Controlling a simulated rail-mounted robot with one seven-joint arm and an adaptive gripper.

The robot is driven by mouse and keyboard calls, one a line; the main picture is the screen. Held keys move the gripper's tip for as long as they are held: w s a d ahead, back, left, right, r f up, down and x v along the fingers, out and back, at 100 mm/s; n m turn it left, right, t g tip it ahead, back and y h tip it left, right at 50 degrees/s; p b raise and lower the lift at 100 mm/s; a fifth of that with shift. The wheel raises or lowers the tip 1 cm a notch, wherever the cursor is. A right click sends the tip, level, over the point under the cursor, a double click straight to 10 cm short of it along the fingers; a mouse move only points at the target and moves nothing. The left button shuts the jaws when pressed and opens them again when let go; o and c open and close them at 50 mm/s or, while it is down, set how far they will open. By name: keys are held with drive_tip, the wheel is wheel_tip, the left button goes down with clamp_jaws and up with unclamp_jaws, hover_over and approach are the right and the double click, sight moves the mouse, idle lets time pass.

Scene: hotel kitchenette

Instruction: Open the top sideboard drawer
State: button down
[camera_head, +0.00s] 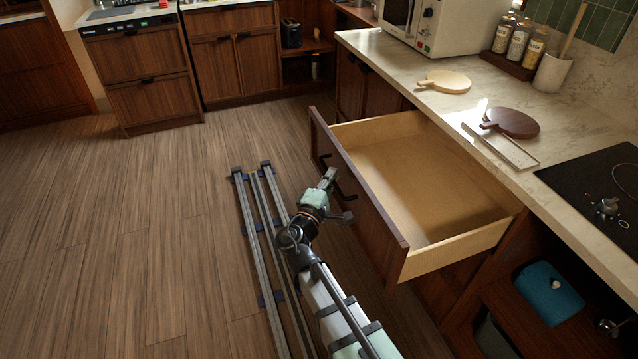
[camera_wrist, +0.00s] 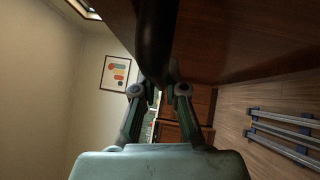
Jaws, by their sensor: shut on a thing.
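The top sideboard drawer (camera_head: 430,185) is pulled well out from under the counter, and its pale wooden inside looks empty. Its dark brown front (camera_head: 365,205) faces the floor area at left. A dark bar handle (camera_head: 325,160) is on that front, partly hidden by my arm. My gripper (camera_head: 331,172) is at the handle in the head view. In the wrist view my gripper (camera_wrist: 160,88) has its two fingers closed on the dark handle (camera_wrist: 155,40), with the drawer front close beside it.
The counter (camera_head: 480,110) above holds a white microwave (camera_head: 445,25), a pale round board (camera_head: 447,82), a dark round board (camera_head: 514,122), jars and a black hob (camera_head: 600,190). A teal box (camera_head: 548,292) sits on the open shelf below. Wooden floor (camera_head: 120,230) is clear at left.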

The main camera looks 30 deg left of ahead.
drive_tip(key=c, duration=1.2)
unclamp_jaws()
drive_tip(key=s+d+f, duration=0.1)
drive_tip(key=s, duration=1)
drive_tip(key=shift+s+d+f, duration=0.35)
drive_tip(key=shift+d, duration=0.05)
